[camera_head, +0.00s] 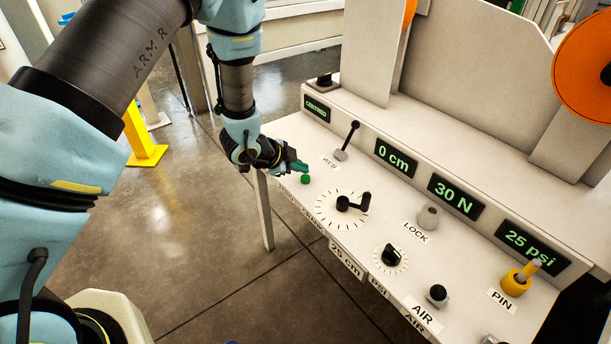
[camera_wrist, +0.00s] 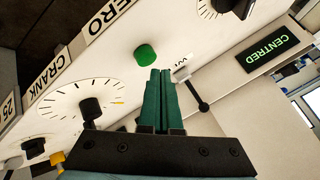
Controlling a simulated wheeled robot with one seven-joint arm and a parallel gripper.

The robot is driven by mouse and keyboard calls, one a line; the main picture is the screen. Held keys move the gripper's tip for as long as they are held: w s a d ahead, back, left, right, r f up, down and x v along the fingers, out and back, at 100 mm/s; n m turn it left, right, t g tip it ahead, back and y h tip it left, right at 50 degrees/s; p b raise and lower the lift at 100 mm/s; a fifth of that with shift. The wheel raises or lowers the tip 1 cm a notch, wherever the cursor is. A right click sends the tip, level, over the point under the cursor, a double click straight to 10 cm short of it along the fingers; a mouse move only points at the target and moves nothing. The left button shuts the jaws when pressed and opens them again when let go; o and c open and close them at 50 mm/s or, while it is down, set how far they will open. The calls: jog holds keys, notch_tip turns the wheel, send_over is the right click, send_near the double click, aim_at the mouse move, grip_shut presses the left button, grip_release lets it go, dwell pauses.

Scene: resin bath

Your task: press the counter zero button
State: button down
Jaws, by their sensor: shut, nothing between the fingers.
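The green round button (camera_head: 305,179) is on the pale panel near its left front edge. It also shows in the wrist view (camera_wrist: 145,53), beside a label ending in "ERO" (camera_wrist: 108,20). My gripper (camera_head: 299,166) has its green fingers shut with nothing between them. In the head view the fingertips are just above and behind the button. In the wrist view the fingertips (camera_wrist: 160,73) point toward the button, with a small gap in the picture; I cannot tell the exact height. The counter display (camera_head: 396,158) reads "0 cm".
A black-knobbed lever (camera_head: 348,139) stands close behind the button. A crank dial (camera_head: 343,203) is to its right, then a smaller dial (camera_head: 391,256), a grey lock knob (camera_head: 429,217), an air knob (camera_head: 437,294) and a yellow pin (camera_head: 516,282). Open floor lies left of the panel.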

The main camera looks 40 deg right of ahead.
aim_at(301, 178)
jog(key=shift+r+p, duration=1.8)
jog(key=shift+r, duration=0.75)
jog(key=w+a+r+n+t+y, duration=0.25)
jog(key=w+a+n, duration=0.2)
jog(key=a, duration=0.35)
jog(key=w+a+r+n+t+y, duration=0.1)
jog(key=w+a+r+n, duration=0.3)
jog(key=w+a, duration=0.3)
jog(key=w+a+r+n+t+y, duration=0.15)
jog(key=w+a+r+n, duration=0.25)
jog(key=a, duration=0.5)
jog(key=s+a+r+n+g+y, duration=0.2)
jog(key=s+a+n, duration=0.4)
jog(key=a, duration=0.6)
jog(key=s+a+r+n+g+y, duration=0.1)
jog(key=s+a+r+n, duration=0.4)
jog(key=a, duration=0.6)
jog(key=shift+s+a+n+g+y, duration=0.4)
jog(key=shift+s+n+y, duration=0.1)
jog(key=shift+n, duration=0.45)
